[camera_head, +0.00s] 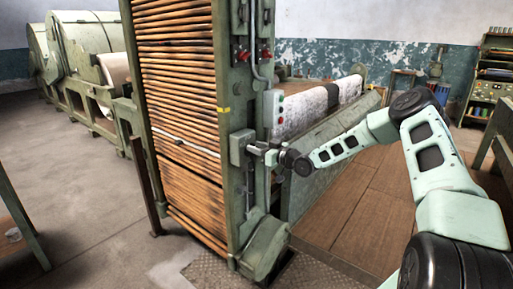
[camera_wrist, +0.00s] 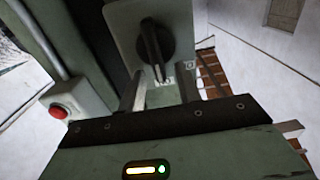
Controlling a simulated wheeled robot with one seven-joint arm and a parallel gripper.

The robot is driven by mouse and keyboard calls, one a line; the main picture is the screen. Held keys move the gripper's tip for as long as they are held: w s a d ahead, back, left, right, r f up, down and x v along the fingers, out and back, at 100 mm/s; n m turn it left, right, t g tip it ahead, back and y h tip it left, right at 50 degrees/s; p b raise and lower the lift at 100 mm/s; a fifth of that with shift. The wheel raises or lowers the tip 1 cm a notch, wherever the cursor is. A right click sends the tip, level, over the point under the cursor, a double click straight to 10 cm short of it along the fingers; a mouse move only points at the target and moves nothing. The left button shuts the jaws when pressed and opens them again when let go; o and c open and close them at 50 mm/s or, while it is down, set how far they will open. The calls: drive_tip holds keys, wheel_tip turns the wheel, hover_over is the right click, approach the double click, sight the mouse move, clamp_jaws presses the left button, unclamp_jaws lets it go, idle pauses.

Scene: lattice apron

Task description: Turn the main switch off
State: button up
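The main switch is a grey-green box (camera_head: 240,147) on the side post of the machine frame. In the wrist view the box (camera_wrist: 183,22) carries a black rotary knob (camera_wrist: 154,42). Its grip bar stands almost upright in the picture, with small pale markings at its lower end, too small to read. My gripper (camera_wrist: 162,88) is open, its two fingers apart, one on each side below the knob. They point at the box, and nothing shows between them. In the head view my gripper (camera_head: 262,151) is close to the box; contact cannot be told.
A button box (camera_head: 274,108) with coloured buttons sits just above my gripper; a red button (camera_wrist: 59,111) shows at left in the wrist view. Red-handled fittings (camera_head: 241,57) are higher on the post. Wooden slats (camera_head: 180,100) fill the frame at left. Open floor (camera_head: 90,200) lies left.

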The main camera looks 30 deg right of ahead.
drive_tip(key=shift+w+a, duration=0.1)
drive_tip(key=shift+w, duration=0.2)
clamp_jaws()
